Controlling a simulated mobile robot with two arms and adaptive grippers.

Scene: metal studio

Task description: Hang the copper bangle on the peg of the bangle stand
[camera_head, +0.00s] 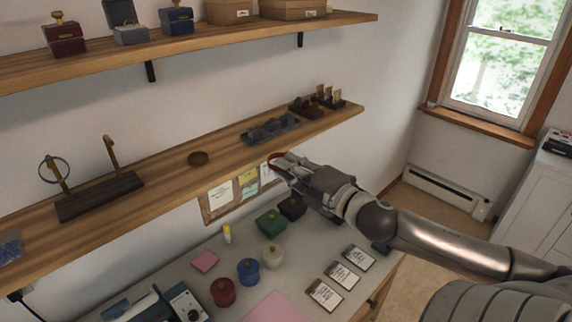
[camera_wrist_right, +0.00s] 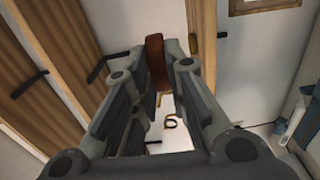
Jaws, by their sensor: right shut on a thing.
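The copper bangle (camera_head: 274,157) is at the tips of my right gripper (camera_head: 280,164), by the front edge of the middle shelf. In the right wrist view the bangle (camera_wrist_right: 155,62) shows edge-on as a reddish-brown band between the fingertips of my right gripper (camera_wrist_right: 166,65), which is shut on it. The bangle stand (camera_head: 100,196) is on the shelf at the left, with a long dark base and two brass posts. A thin ring (camera_head: 54,170) hangs at its left post; the right post (camera_head: 111,157) looks bare. My left gripper is out of view.
A dark tray (camera_head: 270,131) is at the right. The upper shelf (camera_head: 200,36) overhangs with boxes. Jars, including a red one (camera_head: 223,291), stand on the worktop below.

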